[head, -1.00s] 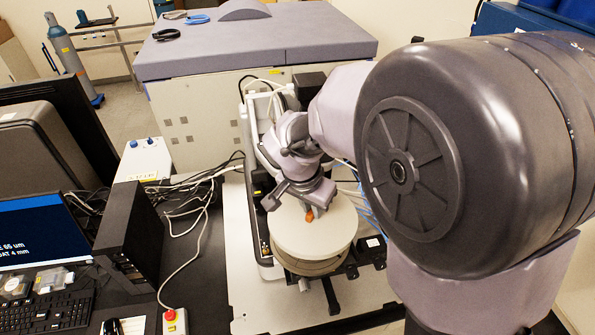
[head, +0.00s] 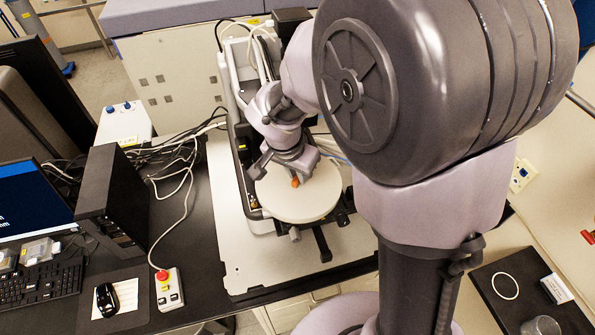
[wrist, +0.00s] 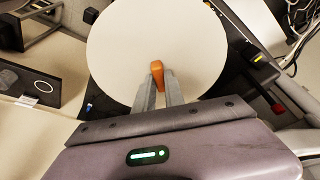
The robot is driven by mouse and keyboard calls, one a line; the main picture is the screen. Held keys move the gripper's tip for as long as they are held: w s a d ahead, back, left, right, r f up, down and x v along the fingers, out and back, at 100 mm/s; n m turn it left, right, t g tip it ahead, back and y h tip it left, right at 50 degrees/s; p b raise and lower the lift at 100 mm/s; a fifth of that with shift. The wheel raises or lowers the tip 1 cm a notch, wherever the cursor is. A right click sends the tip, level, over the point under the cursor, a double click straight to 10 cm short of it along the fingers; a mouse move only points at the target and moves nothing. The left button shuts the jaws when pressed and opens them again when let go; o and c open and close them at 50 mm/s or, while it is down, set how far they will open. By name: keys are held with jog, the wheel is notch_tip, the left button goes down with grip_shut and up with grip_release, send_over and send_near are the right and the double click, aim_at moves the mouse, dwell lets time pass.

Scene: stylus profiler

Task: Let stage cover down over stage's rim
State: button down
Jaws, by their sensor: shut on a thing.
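The stage cover is a round cream disc (head: 302,204) with a small orange grip (wrist: 156,72) standing at its middle. My gripper (head: 296,178) comes down from above, its two fingers shut on the orange grip. In the wrist view, the fingers (wrist: 158,92) hold the grip from both sides and the disc (wrist: 125,45) spreads out beyond them. The disc looks about level in the head view. The stage and its rim are hidden under the disc, so I cannot tell whether the cover touches the rim or hangs above it.
The profiler stands on a pale base plate (head: 240,262), with black parts beside the disc. A black computer tower (head: 112,205), a keyboard (head: 40,285) and a red-button box (head: 168,290) are on the left. Loose cables (head: 185,175) lie between. A dark tray (head: 490,300) is at lower right.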

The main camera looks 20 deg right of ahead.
jog(key=shift+f+b, duration=0.45)
jog(key=shift+b, duration=0.05)
jog(key=c, duration=1.3)
grip_release()
jog(key=shift+c, duration=0.2)
jog(key=shift+r, duration=0.1)
jog(key=v, duration=1.7)
jog(key=s+r+n+t+y, duration=0.3)
jog(key=s+n+t+y, duration=0.15)
jog(key=s, duration=0.85)
notch_tip(320, 180, down, 38)
jog(key=s+g+b, duration=0.1)
jog(key=s+b, duration=0.1)
jog(key=b, duration=3.1)
